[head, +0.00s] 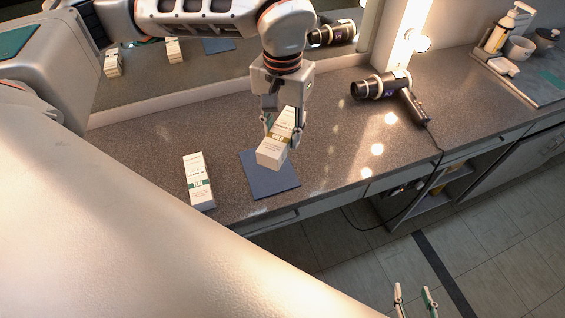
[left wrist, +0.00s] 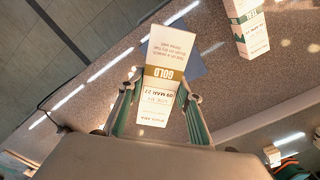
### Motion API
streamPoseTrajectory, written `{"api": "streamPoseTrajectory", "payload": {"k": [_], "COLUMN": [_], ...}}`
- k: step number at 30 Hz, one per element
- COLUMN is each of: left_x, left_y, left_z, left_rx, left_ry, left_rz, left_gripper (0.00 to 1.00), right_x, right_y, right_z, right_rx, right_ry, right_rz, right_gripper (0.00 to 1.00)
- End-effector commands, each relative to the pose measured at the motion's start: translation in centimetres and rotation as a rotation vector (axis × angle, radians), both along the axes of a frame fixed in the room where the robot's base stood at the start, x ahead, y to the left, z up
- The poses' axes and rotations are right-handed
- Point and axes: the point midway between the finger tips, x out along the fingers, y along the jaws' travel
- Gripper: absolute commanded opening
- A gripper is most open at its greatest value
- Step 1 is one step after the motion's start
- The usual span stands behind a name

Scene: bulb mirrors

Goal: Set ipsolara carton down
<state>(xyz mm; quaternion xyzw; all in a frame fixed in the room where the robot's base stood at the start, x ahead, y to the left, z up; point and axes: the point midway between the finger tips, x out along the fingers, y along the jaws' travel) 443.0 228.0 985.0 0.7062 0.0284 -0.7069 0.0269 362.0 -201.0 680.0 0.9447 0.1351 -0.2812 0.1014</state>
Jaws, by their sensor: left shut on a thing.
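A second white carton with a green band (head: 198,182) stands left of the mat, near the counter's front edge. A hair dryer (head: 380,86) lies to the right, its cord hanging over the edge. Mirrors line the back.

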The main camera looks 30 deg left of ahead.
Motion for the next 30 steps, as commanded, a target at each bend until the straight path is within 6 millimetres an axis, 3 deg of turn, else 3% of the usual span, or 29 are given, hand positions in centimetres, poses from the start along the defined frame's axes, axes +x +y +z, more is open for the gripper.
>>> {"api": "streamPoseTrajectory", "payload": {"k": [3, 9, 23, 30], "left_x": [-0.2, -0.1, 0.0, 0.0], "left_y": [0.0, 0.0, 0.0, 0.0], "left_z": [-3.0, -7.0, -11.7, -12.1], "left_rx": [-0.001, 0.0, 0.0, -0.001], "left_ry": [0.007, 0.003, 0.002, -0.001], "left_rz": [0.001, 0.001, 0.001, 0.0], "left_gripper": [0.12, 0.12, 0.12, 0.12], "right_x": [0.0, 0.0, 0.2, 0.3], "right_y": [0.0, 0.0, 0.0, 0.0], "right_z": [0.1, 0.3, 0.7, 0.7], "right_rx": [0.0, 0.0, 0.001, 0.001], "right_ry": [0.0, 0.0, -0.007, -0.007], "right_rz": [0.0, 0.0, -0.001, -0.001], "right_gripper": [0.4, 0.4, 0.4, 0.4]}}
